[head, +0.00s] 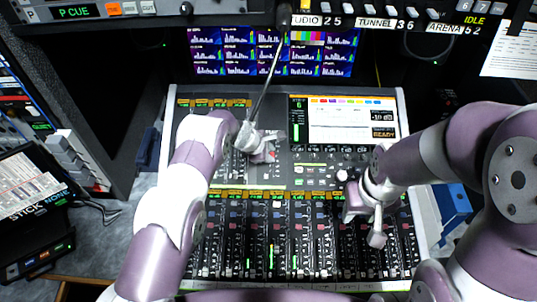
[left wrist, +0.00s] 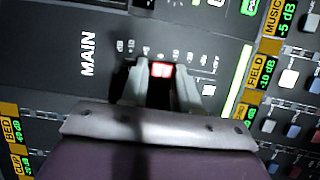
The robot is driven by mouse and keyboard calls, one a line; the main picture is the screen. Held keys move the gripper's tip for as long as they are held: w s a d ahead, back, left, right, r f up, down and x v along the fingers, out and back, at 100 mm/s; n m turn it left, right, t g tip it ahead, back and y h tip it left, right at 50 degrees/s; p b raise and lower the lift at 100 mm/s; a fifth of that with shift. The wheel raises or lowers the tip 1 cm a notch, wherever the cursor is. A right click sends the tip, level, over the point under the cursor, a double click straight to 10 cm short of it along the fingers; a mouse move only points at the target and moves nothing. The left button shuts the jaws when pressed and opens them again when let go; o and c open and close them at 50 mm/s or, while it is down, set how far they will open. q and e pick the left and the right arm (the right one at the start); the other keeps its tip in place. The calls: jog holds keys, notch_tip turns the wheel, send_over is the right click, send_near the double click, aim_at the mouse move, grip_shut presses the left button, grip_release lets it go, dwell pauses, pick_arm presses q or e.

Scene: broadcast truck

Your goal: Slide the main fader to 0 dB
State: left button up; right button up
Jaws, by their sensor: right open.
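The main fader's red cap (left wrist: 161,69) shows in the left wrist view, beside the white MAIN label (left wrist: 88,54) and a row of small scale marks. My left gripper (left wrist: 161,76) has one finger on each side of the cap and appears shut on it. In the head view my left gripper (head: 264,148) is at the middle of the mixing console (head: 172,150), and hides the fader there. My right gripper (head: 364,224) is open above the right part of the lower channel faders.
Rows of channel faders (head: 235,245) fill the console's lower half. A lit screen (head: 345,122) is at its upper right, with monitors (head: 215,50) behind. Equipment racks (head: 75,160) stand left.

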pick_arm(q)
jog(key=shift+o, duration=1.2)
jog(key=shift+r, duration=0.1)
jog(key=b+v, duration=0.3)
jog(key=v, duration=0.9)
jog(key=shift+a+r+b, duration=0.15)
jog(key=shift+r+b, duration=0.15)
jog(key=shift+s, duration=0.1)
